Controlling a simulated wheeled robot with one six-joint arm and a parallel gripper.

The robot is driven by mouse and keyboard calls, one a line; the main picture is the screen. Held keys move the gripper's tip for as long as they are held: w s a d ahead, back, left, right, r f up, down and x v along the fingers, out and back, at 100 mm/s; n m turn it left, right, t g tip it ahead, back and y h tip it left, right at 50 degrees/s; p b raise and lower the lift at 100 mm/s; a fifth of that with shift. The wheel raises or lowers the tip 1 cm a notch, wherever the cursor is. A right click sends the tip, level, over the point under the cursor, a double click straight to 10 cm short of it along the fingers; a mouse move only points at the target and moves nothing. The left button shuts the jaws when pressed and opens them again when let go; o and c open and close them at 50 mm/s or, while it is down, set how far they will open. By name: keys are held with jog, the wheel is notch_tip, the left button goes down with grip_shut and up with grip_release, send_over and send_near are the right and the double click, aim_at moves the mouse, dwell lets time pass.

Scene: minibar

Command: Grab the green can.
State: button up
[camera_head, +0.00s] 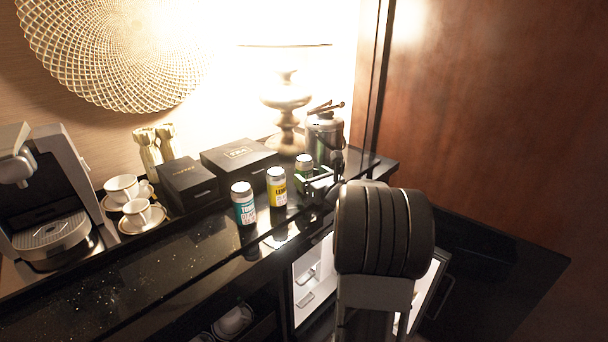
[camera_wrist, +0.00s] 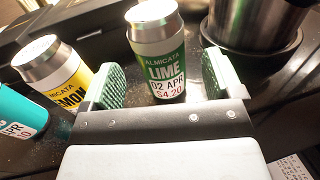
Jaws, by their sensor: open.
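The green can stands upright on the black counter. In the wrist view the green can (camera_wrist: 160,60) has a silver top and a label reading LIME, and it sits between and just beyond my gripper's fingertips. My gripper (camera_wrist: 162,84) is open, with one green-padded finger on each side of the can. In the head view the green can (camera_head: 303,163) shows mostly its top, as my gripper (camera_head: 314,182) and arm hide part of it. I cannot tell whether either finger touches the can.
A yellow lemon can (camera_head: 277,188) and a teal can (camera_head: 243,205) stand to the left of the green can. A metal ice bucket (camera_head: 325,138) stands close behind it. Black boxes (camera_head: 238,157), cups (camera_head: 137,211) and a coffee machine (camera_head: 50,205) are further left.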

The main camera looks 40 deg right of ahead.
aim_at(309, 175)
jog(key=w, duration=0.4)
jog(key=shift+w+f+p, duration=0.1)
jog(key=shift+f+p, duration=0.05)
jog(key=shift+p, duration=0.15)
jog(key=shift+d, duration=0.1)
jog(key=shift+c, duration=0.5)
jog(key=c, duration=1)
jog(key=shift+c, duration=0.2)
